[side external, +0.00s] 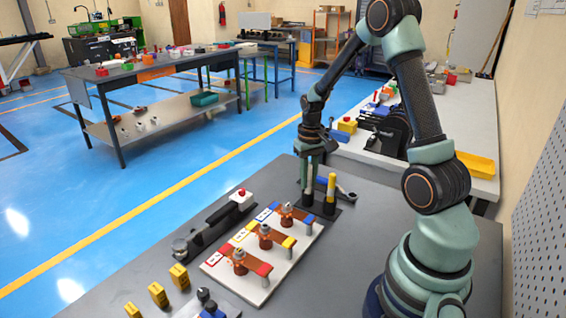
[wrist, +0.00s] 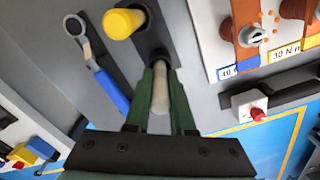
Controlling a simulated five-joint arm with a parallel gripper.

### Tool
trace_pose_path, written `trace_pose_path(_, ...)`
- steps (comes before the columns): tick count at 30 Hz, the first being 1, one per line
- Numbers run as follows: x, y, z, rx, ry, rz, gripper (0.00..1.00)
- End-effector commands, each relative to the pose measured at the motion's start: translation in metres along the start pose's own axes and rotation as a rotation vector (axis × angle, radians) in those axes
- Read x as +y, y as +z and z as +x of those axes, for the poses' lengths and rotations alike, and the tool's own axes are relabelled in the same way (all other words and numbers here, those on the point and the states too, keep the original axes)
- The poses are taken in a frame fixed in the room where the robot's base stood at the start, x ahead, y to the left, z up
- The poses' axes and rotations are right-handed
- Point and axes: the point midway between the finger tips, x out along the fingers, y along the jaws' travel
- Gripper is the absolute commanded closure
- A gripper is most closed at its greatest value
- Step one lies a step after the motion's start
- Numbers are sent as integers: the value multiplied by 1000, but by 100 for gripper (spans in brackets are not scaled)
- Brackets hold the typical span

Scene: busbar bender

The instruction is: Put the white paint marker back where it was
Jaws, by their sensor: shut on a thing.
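My gripper (side external: 311,180) points straight down over the black holder. In the wrist view my gripper (wrist: 161,88) is shut on the white paint marker (wrist: 160,92), a pale upright cylinder between the green fingers. Its far end meets the dark round socket of the black holder (wrist: 150,14); I cannot tell how deep it sits. A yellow marker (side external: 331,184) stands upright in the neighbouring socket, and it also shows in the wrist view (wrist: 122,22).
A blue-handled wrench (wrist: 100,70) lies beside the holder. A white board (side external: 262,285) with several copper busbars stands in front. A black torque tool (side external: 213,224) and a red-button box (side external: 242,196) lie to the left. Several yellow blocks (side external: 157,294) stand at the front left.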

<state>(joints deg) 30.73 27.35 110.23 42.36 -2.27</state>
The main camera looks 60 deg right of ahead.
Motion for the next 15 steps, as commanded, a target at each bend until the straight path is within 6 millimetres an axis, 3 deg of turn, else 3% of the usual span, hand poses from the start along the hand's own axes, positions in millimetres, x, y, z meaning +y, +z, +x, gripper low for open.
trace_pose_path(6,0,0,3,-1,0,0,100)
trace_pose_path(7,0,0,3,0,0,0,70)
trace_pose_path(9,0,0,3,0,0,0,48)
trace_pose_path(15,0,0,2,0,0,0,48)
